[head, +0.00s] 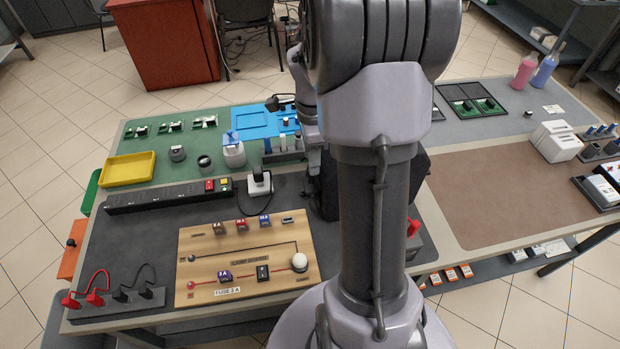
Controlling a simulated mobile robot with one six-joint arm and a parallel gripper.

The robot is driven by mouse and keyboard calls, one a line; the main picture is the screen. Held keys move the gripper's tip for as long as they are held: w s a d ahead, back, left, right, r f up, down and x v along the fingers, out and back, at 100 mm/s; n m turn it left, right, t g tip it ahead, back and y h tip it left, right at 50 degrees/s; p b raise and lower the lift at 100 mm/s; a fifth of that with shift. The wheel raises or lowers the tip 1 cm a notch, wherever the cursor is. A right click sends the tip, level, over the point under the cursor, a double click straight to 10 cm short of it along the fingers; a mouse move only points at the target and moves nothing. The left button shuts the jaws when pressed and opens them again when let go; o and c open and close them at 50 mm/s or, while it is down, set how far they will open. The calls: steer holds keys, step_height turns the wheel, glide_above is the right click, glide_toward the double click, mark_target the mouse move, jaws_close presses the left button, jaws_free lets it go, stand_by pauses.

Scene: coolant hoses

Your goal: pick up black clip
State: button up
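Two black clips (121,295) on a short black lead sit at the right part of a dark rack (128,304), at the front left of the bench. Two red clips (95,298) on a red lead sit to their left. The picture is too small to show the clips' jaws. My gripper cannot be made out; my own arm fills the middle of the view and hides what is behind it. The black clips are well to the left of my arm, with nothing touching them.
A wooden fuse board (210,262) lies right of the rack, with small blocks and a white knob (299,262). A black power strip (168,197) lies behind. A yellow tray (127,170) stands at the back left. The dark mat (135,240) between strip and rack is clear.

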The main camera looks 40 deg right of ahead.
mark_target(311, 180)
step_height(311, 180, down, 6)
steer(key=b, duration=0.2)
steer(key=shift+a+r+b, duration=0.1)
steer(key=shift+r+b, duration=0.05)
steer(key=shift+b, duration=0.15)
steer(key=shift+r, duration=0.15)
steer(key=shift+c, duration=0.9)
jaws_close()
